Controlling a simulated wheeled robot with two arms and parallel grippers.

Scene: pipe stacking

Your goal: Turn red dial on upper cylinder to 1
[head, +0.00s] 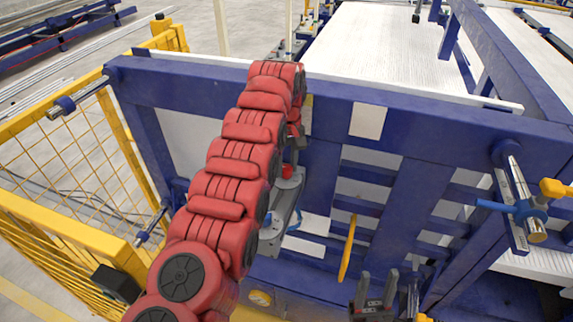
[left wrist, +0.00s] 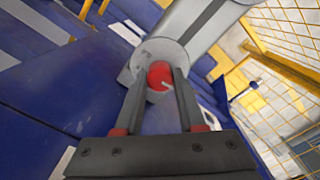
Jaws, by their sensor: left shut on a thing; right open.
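The red dial (head: 287,171) sits on the end of a grey cylinder (head: 283,205) mounted on the blue frame. In the left wrist view the red dial (left wrist: 159,72) has a small light mark on its face; I cannot read any numbers. My left gripper (left wrist: 161,80) is shut on the dial, one finger at each side. In the head view my red left arm largely hides this gripper (head: 293,150), just above the dial. My right gripper (head: 374,288) is open and empty at the bottom, its fingers pointing up, apart from the cylinder.
A blue steel frame (head: 420,120) spans the view behind the cylinder. A yellow mesh fence (head: 70,230) stands at left. A yellow ring-like handle (head: 348,248) lies between the cylinder and my right gripper. A metal rod with a blue clamp (head: 520,205) juts out at right.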

